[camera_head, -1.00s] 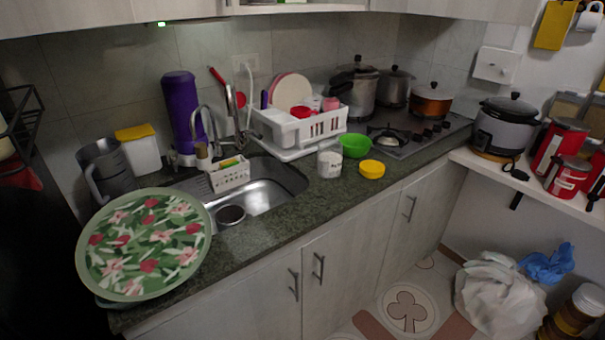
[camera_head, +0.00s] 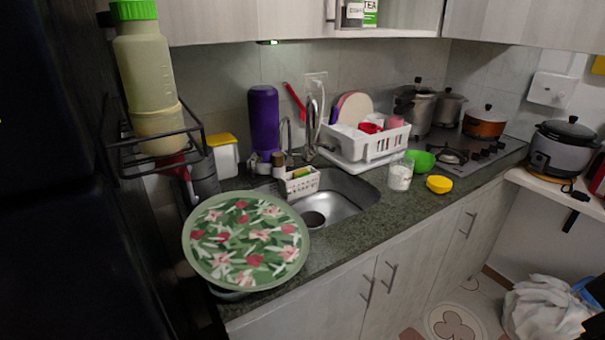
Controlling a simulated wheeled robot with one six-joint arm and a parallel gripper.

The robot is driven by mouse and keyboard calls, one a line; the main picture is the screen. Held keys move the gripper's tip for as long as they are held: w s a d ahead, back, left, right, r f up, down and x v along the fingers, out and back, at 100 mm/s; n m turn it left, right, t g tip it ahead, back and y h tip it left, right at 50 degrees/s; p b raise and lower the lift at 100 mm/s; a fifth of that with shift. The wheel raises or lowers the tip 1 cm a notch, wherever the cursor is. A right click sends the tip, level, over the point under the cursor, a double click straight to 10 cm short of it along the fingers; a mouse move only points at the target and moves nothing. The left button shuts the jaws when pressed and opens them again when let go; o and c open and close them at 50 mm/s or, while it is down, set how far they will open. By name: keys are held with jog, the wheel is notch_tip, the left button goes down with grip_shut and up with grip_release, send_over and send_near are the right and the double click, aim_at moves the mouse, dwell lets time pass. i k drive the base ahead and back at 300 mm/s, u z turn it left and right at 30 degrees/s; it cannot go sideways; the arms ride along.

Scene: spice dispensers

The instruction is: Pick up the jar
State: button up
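A small clear jar (camera_head: 400,176) with white contents stands upright on the dark green stone counter (camera_head: 345,222). It is to the right of the sink (camera_head: 348,200), beside a green bowl (camera_head: 420,160) and a yellow lid or bowl (camera_head: 439,184). Its top is hard to make out at this size. My gripper is not in view.
A floral round tray (camera_head: 246,240) covers the counter's left end. A white dish rack (camera_head: 366,146) stands behind the jar. A green-capped bottle (camera_head: 146,75) sits on a black wire rack (camera_head: 192,127) at left. Bare counter lies in front of the jar.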

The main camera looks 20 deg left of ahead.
aim_at(401, 166)
jog(key=u, duration=0.65)
jog(key=i, duration=1)
